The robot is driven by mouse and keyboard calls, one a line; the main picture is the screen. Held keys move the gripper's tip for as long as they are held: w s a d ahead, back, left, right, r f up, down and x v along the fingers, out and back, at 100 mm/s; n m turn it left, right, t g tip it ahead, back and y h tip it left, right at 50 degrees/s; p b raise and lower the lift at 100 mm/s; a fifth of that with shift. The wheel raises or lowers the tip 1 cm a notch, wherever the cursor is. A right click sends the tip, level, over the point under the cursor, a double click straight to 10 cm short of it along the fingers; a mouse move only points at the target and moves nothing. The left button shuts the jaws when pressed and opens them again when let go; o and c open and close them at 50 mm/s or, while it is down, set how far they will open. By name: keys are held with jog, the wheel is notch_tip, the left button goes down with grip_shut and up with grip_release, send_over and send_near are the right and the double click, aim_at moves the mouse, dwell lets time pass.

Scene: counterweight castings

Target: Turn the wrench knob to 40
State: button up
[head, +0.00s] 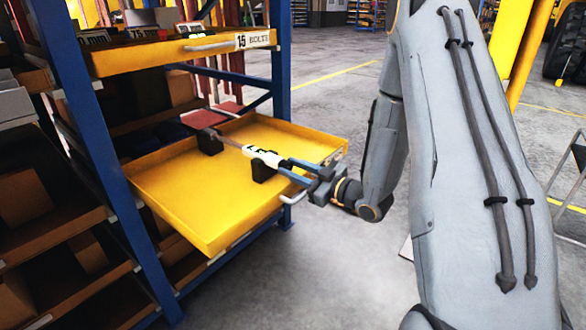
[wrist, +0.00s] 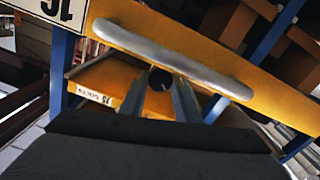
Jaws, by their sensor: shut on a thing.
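The wrench (head: 233,144) lies across two black rests in an open yellow drawer (head: 200,212). Its head end points to the back left. A white band with dark marks, too small to read, shows on its near part. My gripper (head: 285,163) reaches over the drawer's front edge from the right and is shut on the wrench's near end, where the knob is. The fingers mostly hide the knob in the head view. In the wrist view my gripper (wrist: 160,92) has its two fingers on either side of a dark round end, the knob (wrist: 160,77).
The drawer's grey handle (wrist: 175,55) crosses close in front in the wrist view. A higher drawer (head: 180,55) labelled 15 BOLTS is above the open one. A blue rack post (head: 100,150) stands at left. Open floor lies right of the drawer.

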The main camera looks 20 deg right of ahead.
jog(key=shift+n, duration=0.6)
jog(key=o, duration=1.1)
jog(key=shift+c, duration=0.2)
